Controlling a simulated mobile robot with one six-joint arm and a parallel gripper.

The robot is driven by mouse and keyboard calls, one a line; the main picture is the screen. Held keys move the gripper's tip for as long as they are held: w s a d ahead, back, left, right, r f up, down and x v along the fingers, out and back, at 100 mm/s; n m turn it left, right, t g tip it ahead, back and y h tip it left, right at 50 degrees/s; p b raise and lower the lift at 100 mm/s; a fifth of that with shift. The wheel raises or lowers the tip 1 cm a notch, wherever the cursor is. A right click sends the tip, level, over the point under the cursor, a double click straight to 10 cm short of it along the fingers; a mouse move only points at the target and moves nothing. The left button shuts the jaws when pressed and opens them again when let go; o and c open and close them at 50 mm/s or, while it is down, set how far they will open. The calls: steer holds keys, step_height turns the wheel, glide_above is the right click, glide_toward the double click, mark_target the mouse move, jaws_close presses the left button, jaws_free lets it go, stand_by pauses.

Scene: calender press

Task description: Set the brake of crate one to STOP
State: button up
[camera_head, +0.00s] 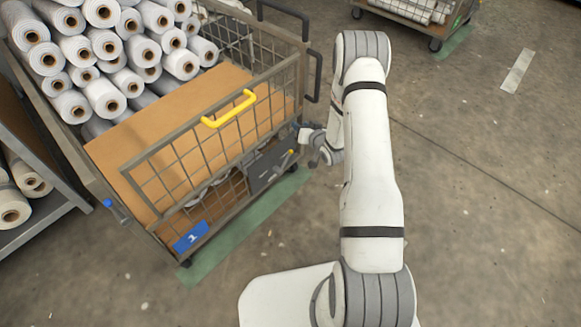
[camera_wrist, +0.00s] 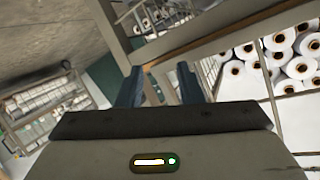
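Crate one (camera_head: 145,165) is a wheeled wire-sided cage with a blue plate marked 1 (camera_head: 191,237) low at its front corner.
The crate holds many white rolls (camera_head: 105,95) and a brown board (camera_head: 180,110). A yellow handle (camera_head: 229,108) is on its mesh gate. A shelf with rolls (camera_head: 40,235) stands left, another cart (camera_head: 410,15) at the back. The floor at right is clear.

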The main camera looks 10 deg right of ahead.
steer(key=s+a+f+m+t+y+b, duration=0.1)
steer(key=s+f+t+y+b, duration=0.15)
steer(key=f, duration=0.65)
steer(key=s+a+f+m+t+y+b, duration=0.1)
steer(key=s+f+b, duration=0.25)
steer(key=f, duration=0.55)
steer(key=b+x, duration=0.1)
steer(key=x, duration=0.5)
steer(key=shift+b, duration=0.4)
steer(key=shift+h, duration=0.25)
steer(key=shift+c, duration=0.4)
jaws_close()
